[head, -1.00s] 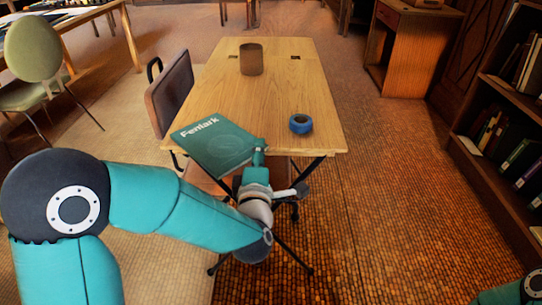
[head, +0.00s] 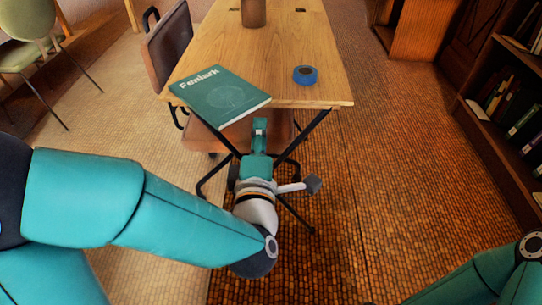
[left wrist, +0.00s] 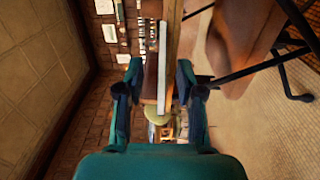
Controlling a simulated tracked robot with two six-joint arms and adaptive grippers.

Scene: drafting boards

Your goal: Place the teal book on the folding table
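The teal book (head: 220,95), titled "Fenlark", lies flat on the near left corner of the wooden folding table (head: 290,45). Its near edge reaches the table's front edge and seems to stick out slightly past it. My left gripper (head: 260,126) is just in front of that edge, apart from the book. In the left wrist view my left gripper (left wrist: 158,92) has its two fingers spread. The pale page edge of the book (left wrist: 163,68) shows beyond them, in line with the gap. My right gripper is out of view; only part of that arm shows at lower right.
A blue tape roll (head: 305,75) sits on the table right of the book, and a brown cup (head: 254,13) stands farther back. A chair (head: 168,45) is at the table's left side. A bookshelf (head: 505,110) stands at right. The table's middle is clear.

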